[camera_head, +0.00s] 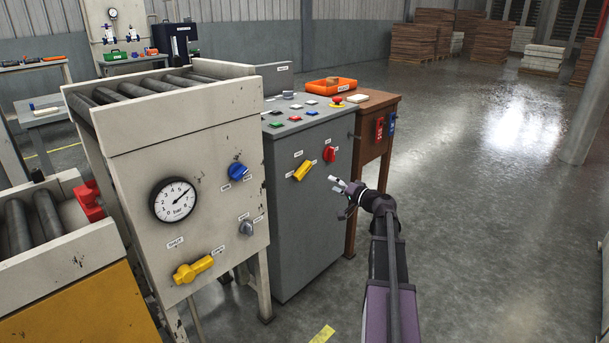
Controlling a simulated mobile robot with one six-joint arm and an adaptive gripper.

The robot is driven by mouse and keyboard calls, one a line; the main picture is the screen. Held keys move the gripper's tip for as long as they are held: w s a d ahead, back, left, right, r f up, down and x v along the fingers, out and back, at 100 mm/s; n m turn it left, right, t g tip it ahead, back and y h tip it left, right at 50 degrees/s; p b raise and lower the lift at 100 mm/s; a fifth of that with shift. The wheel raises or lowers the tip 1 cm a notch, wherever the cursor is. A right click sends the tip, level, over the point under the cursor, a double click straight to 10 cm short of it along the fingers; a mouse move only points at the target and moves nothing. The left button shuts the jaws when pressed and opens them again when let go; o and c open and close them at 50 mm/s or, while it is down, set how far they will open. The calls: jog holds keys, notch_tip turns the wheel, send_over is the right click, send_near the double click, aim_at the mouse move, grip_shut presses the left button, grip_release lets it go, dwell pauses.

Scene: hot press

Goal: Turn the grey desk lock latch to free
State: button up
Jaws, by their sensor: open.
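The grey desk (300,245) stands in the middle, with a sloped button panel on top. Its front carries a yellow latch handle (303,171), tilted up to the right, and a smaller red latch handle (330,154), roughly upright. Small white labels sit beside both, too small to read, so I cannot tell which one is the lock latch or its setting. My gripper (338,186) is open and empty, in front of the desk's right front edge. It is right of the yellow handle and below the red one, apparently touching neither.
A cream press stand (185,145) on the left bears a gauge (174,200), a blue knob (237,171), a grey knob (246,227) and a yellow handle (193,269). A brown cabinet (373,150) with an orange tray (332,86) adjoins the desk.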

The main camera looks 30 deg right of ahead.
aim_at(305, 171)
jog(key=shift+w, duration=0.1)
jog(key=x, duration=1.3)
jog(key=shift+w+a+f, duration=0.1)
jog(key=shift+w+a, duration=0.05)
jog(key=shift+w, duration=0.1)
grip_shut()
